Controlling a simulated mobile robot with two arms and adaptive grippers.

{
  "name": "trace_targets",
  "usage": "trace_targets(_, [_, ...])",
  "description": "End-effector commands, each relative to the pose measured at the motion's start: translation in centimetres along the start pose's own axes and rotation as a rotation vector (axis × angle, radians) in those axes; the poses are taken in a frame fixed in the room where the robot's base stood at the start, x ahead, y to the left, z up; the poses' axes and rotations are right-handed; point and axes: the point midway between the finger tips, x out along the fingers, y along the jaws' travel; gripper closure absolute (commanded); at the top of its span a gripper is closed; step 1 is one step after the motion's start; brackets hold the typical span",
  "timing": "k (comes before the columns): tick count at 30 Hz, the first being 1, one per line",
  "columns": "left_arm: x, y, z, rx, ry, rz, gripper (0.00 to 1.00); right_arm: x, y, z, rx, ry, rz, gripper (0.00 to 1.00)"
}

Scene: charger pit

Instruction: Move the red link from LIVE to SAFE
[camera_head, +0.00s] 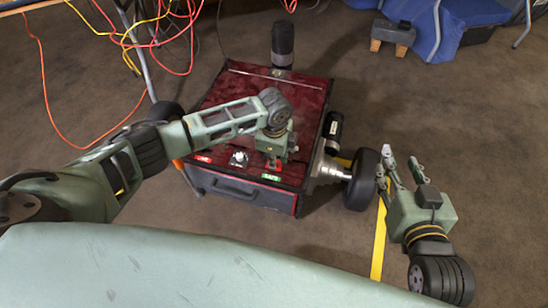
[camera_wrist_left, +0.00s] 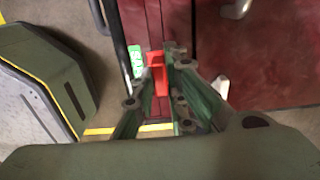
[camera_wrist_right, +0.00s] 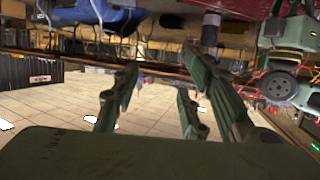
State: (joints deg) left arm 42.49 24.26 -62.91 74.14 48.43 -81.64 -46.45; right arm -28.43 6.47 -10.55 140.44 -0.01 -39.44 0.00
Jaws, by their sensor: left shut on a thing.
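The red link (camera_head: 272,164) shows just below my left gripper (camera_head: 275,158) in the head view, beside the green SAFE label (camera_head: 271,177). In the left wrist view the red link (camera_wrist_left: 160,76) stands between my left gripper's fingers (camera_wrist_left: 157,92), which are shut on it, with the green label (camera_wrist_left: 137,62) next to it. Whether the link is seated is hidden. The red LIVE label (camera_head: 203,159) lies further left on the box front. My right gripper (camera_head: 400,170) is empty and open, right of the black wheel; its spread fingers show in the right wrist view (camera_wrist_right: 155,95).
The dark red-topped box (camera_head: 222,103) has a metal knob (camera_head: 239,158) between the labels. A black wheel (camera_head: 361,180) juts from its right side. Orange and red cables (camera_head: 150,40) hang at upper left. A yellow floor strip (camera_head: 379,240) runs near my right gripper.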

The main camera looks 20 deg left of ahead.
Motion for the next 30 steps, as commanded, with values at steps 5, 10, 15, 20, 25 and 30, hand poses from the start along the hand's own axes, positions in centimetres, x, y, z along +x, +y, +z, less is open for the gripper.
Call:
trace_targets(5, [0.2,0.0,0.0,0.0,0.0,0.0,1.0,0.1,-0.1,-0.4,0.0,0.019,-0.001,0.6])
trace_targets(10, [0.5,0.0,0.0,0.0,0.0,0.0,1.0,0.1,-0.1,-0.6,0.001,0.031,-0.002,0.6])
trace_targets(15, [0.7,0.0,0.0,0.001,0.0,0.0,1.0,0.1,-0.1,-1.0,0.001,0.051,-0.003,0.6])
trace_targets(20, [0.9,0.0,0.0,0.0,0.0,0.0,1.0,0.1,-0.2,-1.2,0.001,0.062,-0.004,0.6])
trace_targets(25, [1.1,0.0,0.0,0.0,0.0,0.0,1.0,0.1,-0.2,-1.7,0.002,0.083,-0.005,0.6])
trace_targets(30, [1.3,0.0,0.0,0.0,0.0,0.0,1.0,0.2,-0.3,-1.9,0.002,0.095,-0.006,0.6])
